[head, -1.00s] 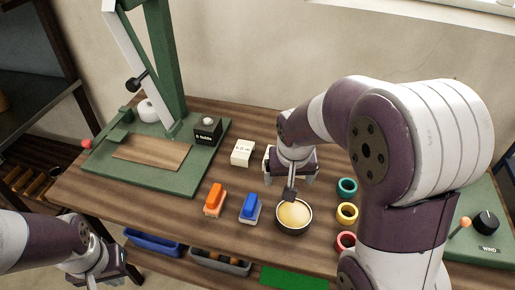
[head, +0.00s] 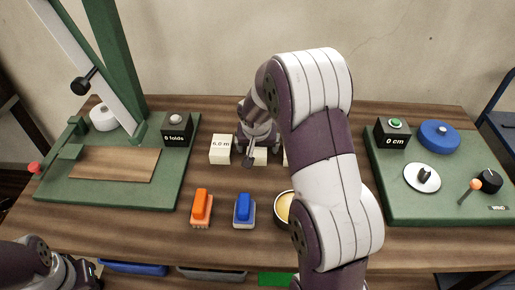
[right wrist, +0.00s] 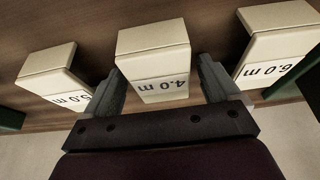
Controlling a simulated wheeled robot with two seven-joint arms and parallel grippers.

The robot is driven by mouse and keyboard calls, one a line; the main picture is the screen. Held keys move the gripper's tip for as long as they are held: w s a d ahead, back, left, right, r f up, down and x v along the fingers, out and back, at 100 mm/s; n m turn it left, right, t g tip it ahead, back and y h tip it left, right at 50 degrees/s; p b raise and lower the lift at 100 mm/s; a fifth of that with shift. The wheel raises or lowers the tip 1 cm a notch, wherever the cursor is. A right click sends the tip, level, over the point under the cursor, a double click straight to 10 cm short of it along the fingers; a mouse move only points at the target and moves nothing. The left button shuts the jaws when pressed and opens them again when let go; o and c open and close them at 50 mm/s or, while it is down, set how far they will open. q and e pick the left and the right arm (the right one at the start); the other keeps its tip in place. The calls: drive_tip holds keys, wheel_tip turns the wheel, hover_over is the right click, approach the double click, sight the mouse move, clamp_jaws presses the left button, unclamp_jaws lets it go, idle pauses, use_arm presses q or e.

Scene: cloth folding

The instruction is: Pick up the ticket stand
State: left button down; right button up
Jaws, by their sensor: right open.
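Three cream ticket stands stand in a row at the back of the table. The left one (head: 220,149) reads 6.0 m; it is at the right in the right wrist view (right wrist: 272,48). The middle one (right wrist: 155,60) reads 4.0 m and shows partly under my right gripper in the head view (head: 260,157). The third (right wrist: 52,75) is mostly behind my right arm in the head view; its label is partly covered. My right gripper (right wrist: 160,88) is open, with its fingers on either side of the middle stand. My left gripper (head: 88,272) is at the lower left, its jaws unclear.
A green press (head: 120,190) with a "0 folds" box (head: 177,128) stands at left. An orange stapler-like item (head: 201,207) and a blue one (head: 244,210) lie in front. A bowl (head: 283,205) is partly behind my arm. A green board (head: 440,205) with knobs is at right.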

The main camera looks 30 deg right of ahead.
drive_tip(key=shift+a+r, duration=0.1)
drive_tip(key=shift+c, duration=1.3)
drive_tip(key=c, duration=0.8)
drive_tip(key=r, duration=0.2)
drive_tip(key=r+p, duration=0.1)
drive_tip(key=r, duration=0.1)
drive_tip(key=shift+d+r, duration=0.2)
drive_tip(key=shift+r, duration=0.15)
drive_tip(key=s+d+r, duration=0.1)
drive_tip(key=d+r, duration=0.1)
drive_tip(key=d, duration=0.1)
drive_tip(key=s+d+r+p, duration=0.1)
drive_tip(key=d+r, duration=0.1)
drive_tip(key=d, duration=0.2)
drive_tip(key=s+d+r+p, duration=0.1)
drive_tip(key=d+r, duration=0.1)
drive_tip(key=d, duration=0.1)
drive_tip(key=shift+s+d+r, duration=0.15)
drive_tip(key=shift+s+d, duration=0.15)
drive_tip(key=shift+d, duration=0.1)
